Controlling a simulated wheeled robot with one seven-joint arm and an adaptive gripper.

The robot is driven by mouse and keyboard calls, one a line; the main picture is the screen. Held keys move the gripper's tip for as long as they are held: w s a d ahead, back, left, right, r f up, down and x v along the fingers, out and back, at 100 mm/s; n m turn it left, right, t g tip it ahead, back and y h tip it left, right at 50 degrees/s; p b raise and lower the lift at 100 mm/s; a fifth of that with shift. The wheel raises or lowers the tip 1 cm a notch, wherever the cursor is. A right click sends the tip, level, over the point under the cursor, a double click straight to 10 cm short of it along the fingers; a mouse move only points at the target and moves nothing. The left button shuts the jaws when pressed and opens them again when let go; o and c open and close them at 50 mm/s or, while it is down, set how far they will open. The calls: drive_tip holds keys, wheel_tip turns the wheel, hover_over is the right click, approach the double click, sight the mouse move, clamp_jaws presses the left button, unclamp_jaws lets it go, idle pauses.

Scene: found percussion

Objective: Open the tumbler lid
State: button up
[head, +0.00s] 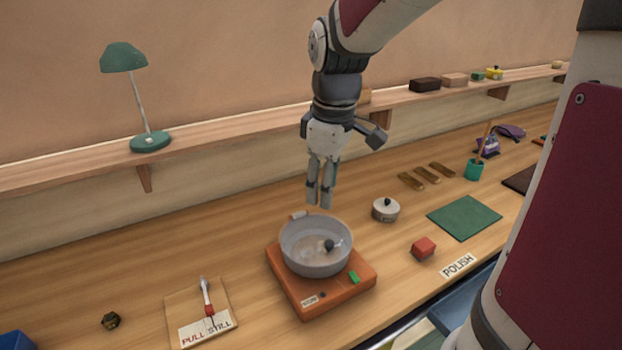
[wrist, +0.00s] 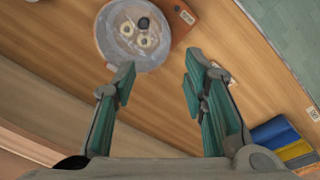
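The tumbler is a round grey drum (head: 316,262) on an orange base (head: 308,298) with a green switch (head: 353,277). The drum also shows at the top of the wrist view (wrist: 108,45). A dark round knob (head: 329,245) shows within its rim, also in the wrist view (wrist: 143,23), with two pale rings beside it. The top looks pale and see-through; I cannot tell for certain whether a clear lid covers it. My gripper (head: 319,204) points down above the drum's back edge, apart from it. In the wrist view (wrist: 160,68) its fingers are spread and empty.
A shelf with a green lamp (head: 124,58) runs behind.

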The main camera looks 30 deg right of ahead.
drive_tip(key=shift+s+a+r+m+t, duration=0.4)
drive_tip(key=shift+s+a+r, duration=0.6)
drive_tip(key=shift+s, duration=0.15)
